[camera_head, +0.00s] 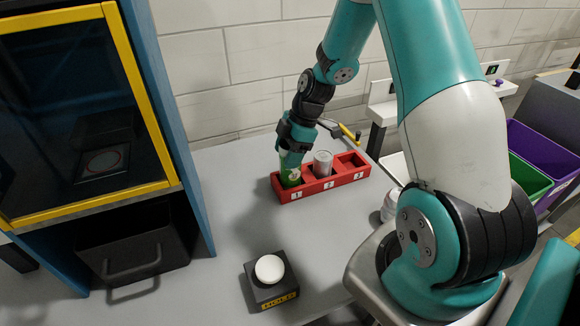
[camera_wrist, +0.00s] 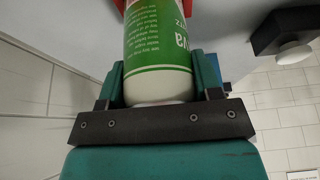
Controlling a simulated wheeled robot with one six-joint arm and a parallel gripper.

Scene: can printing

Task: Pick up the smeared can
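A green and white can (camera_head: 291,172) stands in slot 1 of a red three-slot rack (camera_head: 325,188). My gripper (camera_head: 290,158) points down over this can. In the wrist view the can (camera_wrist: 158,65) fills the gap between my two fingers (camera_wrist: 160,85), with no clear gap on either side. The can's far end is near something red at the top of that view. A plain silver can (camera_head: 323,163) stands in slot 2, and slot 3 is empty. I cannot make out a smear on either can.
A black block with a white button (camera_head: 269,270) sits at the table's front. A hammer-like tool (camera_head: 346,131) lies behind the rack. A whitish can (camera_head: 390,208) stands at right by my arm. A yellow-framed cabinet (camera_head: 80,110) with a black drawer bounds the left.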

